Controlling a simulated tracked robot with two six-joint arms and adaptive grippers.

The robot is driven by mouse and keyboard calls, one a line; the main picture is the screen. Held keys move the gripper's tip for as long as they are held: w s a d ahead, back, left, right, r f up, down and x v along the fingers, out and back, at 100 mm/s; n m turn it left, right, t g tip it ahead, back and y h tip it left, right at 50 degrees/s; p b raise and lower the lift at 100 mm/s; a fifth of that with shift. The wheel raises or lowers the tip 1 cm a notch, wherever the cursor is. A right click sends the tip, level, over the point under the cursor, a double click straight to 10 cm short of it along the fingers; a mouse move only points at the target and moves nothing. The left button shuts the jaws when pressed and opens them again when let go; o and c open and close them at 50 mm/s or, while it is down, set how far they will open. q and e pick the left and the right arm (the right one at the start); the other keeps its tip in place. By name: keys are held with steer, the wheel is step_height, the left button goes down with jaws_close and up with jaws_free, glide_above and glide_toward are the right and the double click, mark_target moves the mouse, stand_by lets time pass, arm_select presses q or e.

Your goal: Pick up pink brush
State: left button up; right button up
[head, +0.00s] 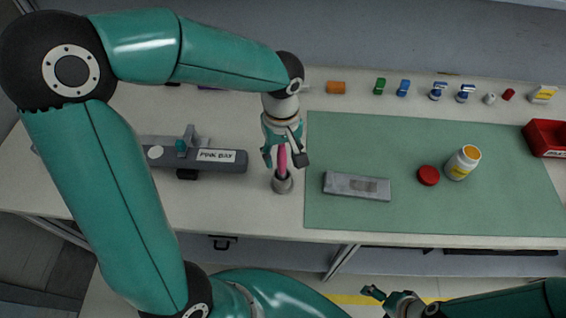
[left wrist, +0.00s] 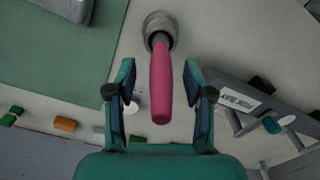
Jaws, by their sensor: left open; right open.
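The pink brush (head: 282,160) stands upright in a small grey round holder (head: 282,184) on the table, left of the green mat. In the left wrist view the pink handle (left wrist: 161,85) points toward me, its lower end inside the holder (left wrist: 159,27). My left gripper (head: 285,158) is open, with its fingers on either side of the handle; in the left wrist view (left wrist: 158,98) gaps show between the handle and both fingers. The brush's lower end is hidden in the holder. My right gripper (head: 385,298) is open and empty, in front of the table at the bottom.
A grey fixture labelled PINK BAY (head: 216,156) lies left of the brush. The green mat (head: 420,215) holds a grey block (head: 345,186), a red lid (head: 428,176) and a white bottle (head: 462,163). Several small items line the back; a red bin (head: 545,137) stands far right.

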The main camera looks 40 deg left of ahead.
arm_select(q)
steer(key=shift+f, duration=0.15)
jaws_close()
stand_by(0.4)
